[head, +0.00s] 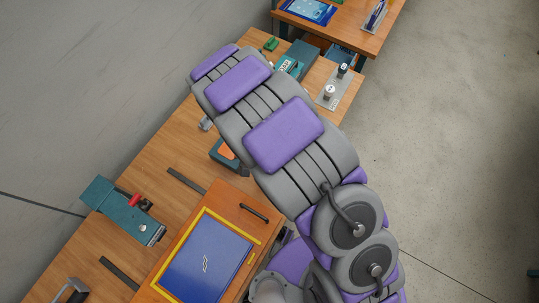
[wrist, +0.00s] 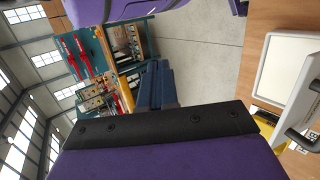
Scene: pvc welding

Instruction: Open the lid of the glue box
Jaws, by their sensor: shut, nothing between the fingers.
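An orange wooden box (head: 177,257) with a blue, yellow-edged top panel and a dark bar handle (head: 254,212) sits on the workbench in the lower middle of the head view. It may be the glue box; no label confirms this. Its top looks closed. My gripper (wrist: 155,85) is shut and empty in the wrist view, apart from that handle. In the head view my arm hides it.
A teal fixture with a red part (head: 124,209) stands on the bench at left. Dark strips (head: 186,180) lie on the wood. A metal plate with posts (head: 335,88) is at upper right. Open concrete floor lies right of the bench. Teal racks (wrist: 130,45) stand farther off.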

